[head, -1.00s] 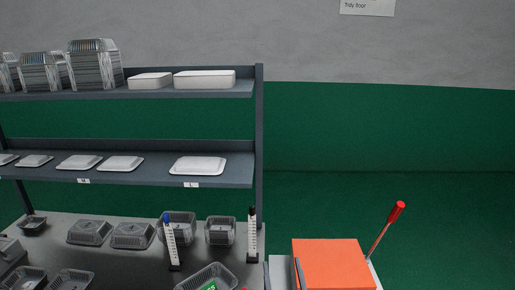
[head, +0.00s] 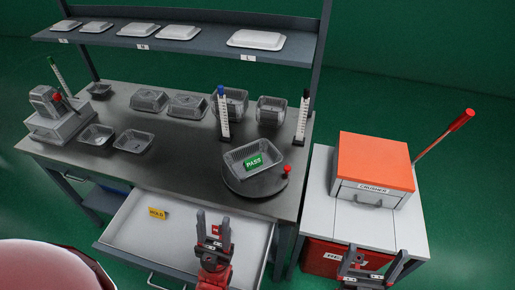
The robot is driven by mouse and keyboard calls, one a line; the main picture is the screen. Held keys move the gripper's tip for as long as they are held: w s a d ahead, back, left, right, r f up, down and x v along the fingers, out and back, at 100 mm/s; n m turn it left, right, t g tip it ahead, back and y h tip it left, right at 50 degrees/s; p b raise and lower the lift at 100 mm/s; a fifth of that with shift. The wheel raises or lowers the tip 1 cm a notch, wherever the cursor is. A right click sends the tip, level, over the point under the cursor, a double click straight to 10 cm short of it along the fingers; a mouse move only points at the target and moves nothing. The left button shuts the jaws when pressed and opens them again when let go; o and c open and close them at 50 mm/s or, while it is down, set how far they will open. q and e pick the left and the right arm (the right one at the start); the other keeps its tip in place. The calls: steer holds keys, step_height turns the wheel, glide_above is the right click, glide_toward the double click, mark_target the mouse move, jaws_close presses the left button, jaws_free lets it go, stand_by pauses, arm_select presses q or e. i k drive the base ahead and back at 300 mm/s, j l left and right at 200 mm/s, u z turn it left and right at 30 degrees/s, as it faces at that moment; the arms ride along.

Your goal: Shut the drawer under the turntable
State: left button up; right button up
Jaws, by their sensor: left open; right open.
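The drawer (head: 132,237) under the bench is pulled out and open, below and in front of the turntable (head: 236,184). A yellow tag (head: 157,213) lies inside it. A foil tray (head: 237,157) with a green PASS card (head: 253,161) sits on the turntable. My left gripper (head: 213,219) is open and appears over the right part of the drawer. A small red patch shows near its fingers; I cannot tell what it is. Part of the drawer front is hidden behind this gripper. My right gripper (head: 377,256) is open at the lower right, in front of the red bin (head: 322,257).
An orange-topped crusher (head: 375,160) with a red lever (head: 445,136) stands on a white cabinet right of the bench. A shelf (head: 200,46) hangs above. A red rounded shape fills the lower left.

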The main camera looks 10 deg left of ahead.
mark_target(135, 239)
steer(key=k+j+u, duration=0.15)
steer(key=k+u, duration=0.3)
steer(key=k+j+u, duration=0.25)
steer(key=u, duration=0.25)
steer(key=j+z, duration=0.2)
steer(key=k+j+z, duration=0.2)
steer(key=i+j, duration=0.05)
steer(key=j, duration=0.05)
